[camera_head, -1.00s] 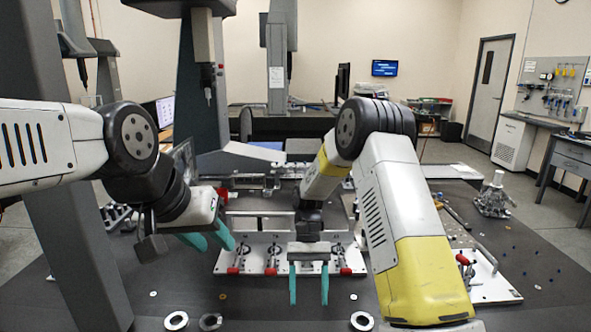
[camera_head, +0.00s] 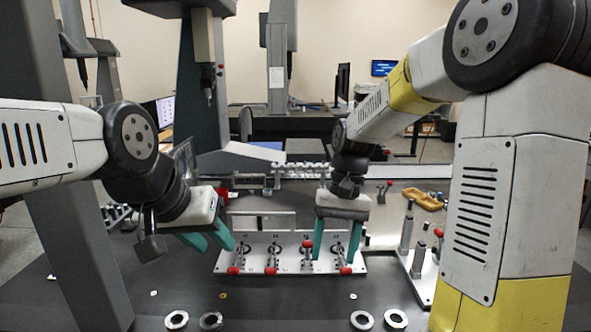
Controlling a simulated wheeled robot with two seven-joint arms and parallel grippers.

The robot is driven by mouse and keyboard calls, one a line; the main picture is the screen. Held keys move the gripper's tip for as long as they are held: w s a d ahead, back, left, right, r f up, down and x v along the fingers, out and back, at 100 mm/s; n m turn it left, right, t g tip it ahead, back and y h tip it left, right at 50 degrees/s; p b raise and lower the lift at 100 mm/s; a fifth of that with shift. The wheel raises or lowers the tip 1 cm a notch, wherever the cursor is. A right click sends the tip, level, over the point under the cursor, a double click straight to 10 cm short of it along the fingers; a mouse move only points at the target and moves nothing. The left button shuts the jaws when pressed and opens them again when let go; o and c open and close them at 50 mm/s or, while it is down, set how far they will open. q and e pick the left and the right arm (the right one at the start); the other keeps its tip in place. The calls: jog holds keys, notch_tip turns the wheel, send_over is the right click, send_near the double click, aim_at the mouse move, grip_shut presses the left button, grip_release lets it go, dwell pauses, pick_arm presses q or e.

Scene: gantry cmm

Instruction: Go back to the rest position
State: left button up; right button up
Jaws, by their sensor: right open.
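My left gripper (camera_head: 208,240) has teal fingers and hangs at the left of the fixture plate, above the dark table. Its fingers are seen at an angle with a gap between them and nothing visible in it. My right gripper (camera_head: 335,254) points down over the right part of the white fixture plate (camera_head: 290,264).
Several metal rings, one of them here (camera_head: 363,320), lie along the front of the dark table (camera_head: 265,305). A white stand with posts (camera_head: 424,270) is at the right, beside my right arm. A yellow tray (camera_head: 424,199) lies behind it. A grey gantry column (camera_head: 75,180) rises at the left.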

jog(key=s+d+r+t, duration=0.5)
jog(key=s+r+t, duration=0.3)
jog(key=s+r, duration=0.2)
jog(key=shift+s+d+y, duration=0.3)
jog(key=shift+s+d, duration=0.05)
jog(key=shift+s, duration=0.25)
